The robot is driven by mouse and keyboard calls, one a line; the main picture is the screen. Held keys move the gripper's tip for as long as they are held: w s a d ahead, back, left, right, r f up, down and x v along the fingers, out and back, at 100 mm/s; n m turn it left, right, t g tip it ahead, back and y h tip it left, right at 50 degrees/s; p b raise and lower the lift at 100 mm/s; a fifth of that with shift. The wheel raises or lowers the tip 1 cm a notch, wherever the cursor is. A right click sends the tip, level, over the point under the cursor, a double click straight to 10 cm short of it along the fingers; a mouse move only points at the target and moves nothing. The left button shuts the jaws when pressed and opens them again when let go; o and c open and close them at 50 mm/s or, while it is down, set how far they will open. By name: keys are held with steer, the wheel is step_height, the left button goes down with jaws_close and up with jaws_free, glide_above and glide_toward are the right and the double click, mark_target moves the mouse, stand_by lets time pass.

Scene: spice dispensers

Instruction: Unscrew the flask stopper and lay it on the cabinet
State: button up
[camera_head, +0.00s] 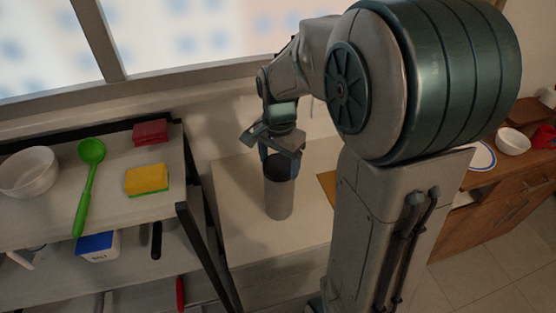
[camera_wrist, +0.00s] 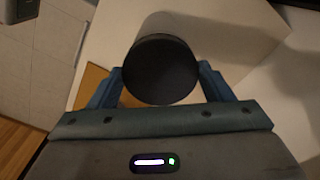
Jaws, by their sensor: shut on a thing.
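A grey cylindrical flask (camera_head: 279,199) stands upright on a pale cabinet (camera_head: 240,230) in the middle of the head view. Its dark round stopper (camera_wrist: 160,69) fills the middle of the wrist view, seen from above. My gripper (camera_wrist: 160,78) points down over the flask, with one blue finger on each side of the stopper, shut on it. In the head view my gripper (camera_head: 279,155) is at the top of the flask. The stopper is at the flask's mouth; whether it is still threaded in I cannot tell.
A shelf (camera_head: 50,205) at left holds a white bowl (camera_head: 28,172), a green ladle (camera_head: 88,185), a yellow sponge (camera_head: 147,180) and a red block (camera_head: 150,132). A brown board (camera_head: 327,188) lies right of the flask. The cabinet top left of the flask is bare.

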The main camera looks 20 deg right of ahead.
mark_target(279, 165)
steer(key=shift+n, duration=0.6)
steer(key=shift+o, duration=1.4)
steer(key=shift+c, duration=1)
steer(key=shift+r+p, duration=0.9)
steer(key=shift+r, duration=0.25)
steer(key=shift+r+p, duration=1.4)
steer(key=shift+r, duration=0.5)
